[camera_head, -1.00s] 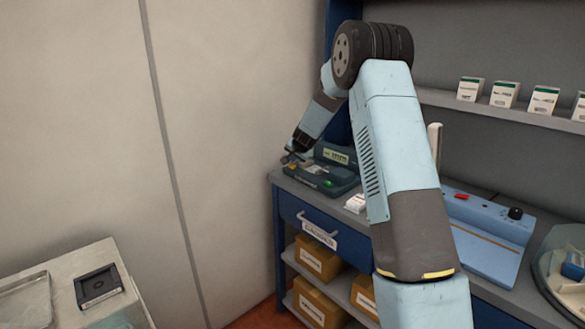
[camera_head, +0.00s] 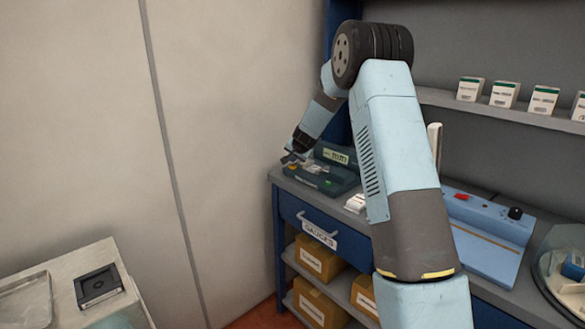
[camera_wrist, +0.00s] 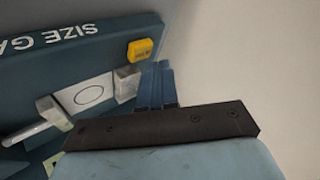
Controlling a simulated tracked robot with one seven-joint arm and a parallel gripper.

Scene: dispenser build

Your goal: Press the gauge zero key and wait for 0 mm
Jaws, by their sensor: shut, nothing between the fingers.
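The size gauge (camera_head: 340,184) is a dark teal device at the left end of the counter. Its raised display (camera_head: 336,155) shows "mm", but I cannot read a number on it. A yellow key (camera_wrist: 140,50) is at the edge of the gauge's face, near the "SIZE GA" lettering. A green key (camera_head: 327,182) is also on the gauge. My gripper (camera_head: 289,157) is over the gauge's left end. In the wrist view my gripper (camera_wrist: 163,68) is shut and empty, its blue fingertips close beside the yellow key. I cannot tell whether they touch it.
Two metal jaws (camera_wrist: 126,82) and a white plate with a circle (camera_wrist: 88,94) lie left of my fingers. A pale wall stands close on the right. A small white box (camera_head: 355,203) and a blue device (camera_head: 485,235) are further right on the counter.

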